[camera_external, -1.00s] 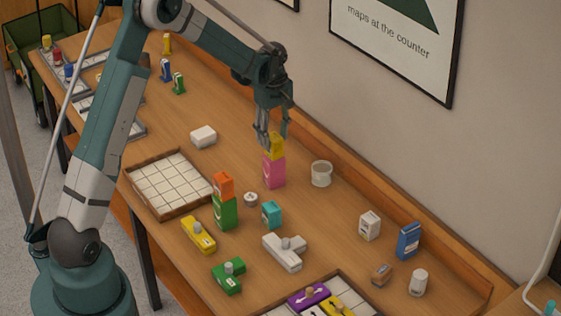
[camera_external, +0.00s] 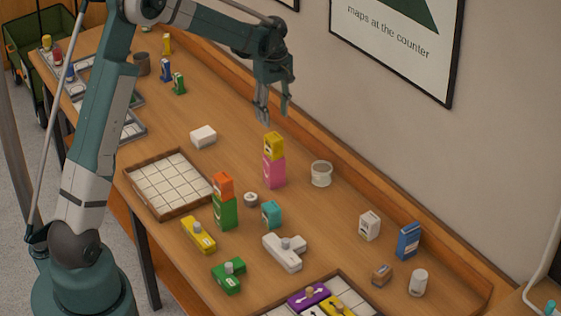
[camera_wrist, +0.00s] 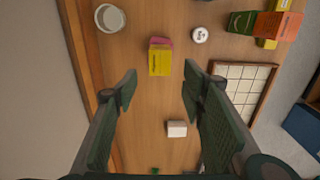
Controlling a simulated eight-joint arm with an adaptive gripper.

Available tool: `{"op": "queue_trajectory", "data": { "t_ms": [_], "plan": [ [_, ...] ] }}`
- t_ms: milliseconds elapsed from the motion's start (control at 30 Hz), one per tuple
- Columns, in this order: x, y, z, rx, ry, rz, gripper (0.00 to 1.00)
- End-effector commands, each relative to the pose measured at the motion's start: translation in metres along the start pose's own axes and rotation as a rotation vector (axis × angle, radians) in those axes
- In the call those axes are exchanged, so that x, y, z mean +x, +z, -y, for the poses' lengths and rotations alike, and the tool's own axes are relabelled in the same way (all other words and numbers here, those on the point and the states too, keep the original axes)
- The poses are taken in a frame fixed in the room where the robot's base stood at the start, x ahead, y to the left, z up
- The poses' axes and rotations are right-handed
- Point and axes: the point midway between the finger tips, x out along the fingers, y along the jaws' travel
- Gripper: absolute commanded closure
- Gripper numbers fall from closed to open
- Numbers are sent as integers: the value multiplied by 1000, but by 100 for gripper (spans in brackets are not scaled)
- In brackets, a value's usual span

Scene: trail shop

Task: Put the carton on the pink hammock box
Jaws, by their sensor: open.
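The yellow carton (camera_external: 274,146) rests upright on top of the pink hammock box (camera_external: 274,173), which stands on the wooden counter. In the wrist view I look down on the yellow carton (camera_wrist: 159,62), with a strip of the pink box (camera_wrist: 160,42) showing past its far edge. My gripper (camera_external: 272,108) is open and empty above the carton, with a gap between the fingertips and the carton's top. In the wrist view my gripper's fingers (camera_wrist: 160,88) are spread wide, with bare counter between them.
A white pot (camera_external: 321,174) stands right of the stack. An orange box (camera_external: 223,185) on a green box (camera_external: 226,213), a small round white piece (camera_external: 250,199) and a teal box (camera_external: 271,214) stand nearer. A white box (camera_external: 203,136) and a gridded tray (camera_external: 143,195) lie left.

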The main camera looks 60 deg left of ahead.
Motion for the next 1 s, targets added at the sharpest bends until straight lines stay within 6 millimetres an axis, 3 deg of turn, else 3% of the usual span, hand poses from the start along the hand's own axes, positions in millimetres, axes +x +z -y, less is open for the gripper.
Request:
{"op": "queue_trajectory", "data": {
  "t_ms": [667,1000],
  "plan": [
    [-1,1,0,4,1,-1,59],
    [-33,26,14,92,33,-14,59]
  ]
}}
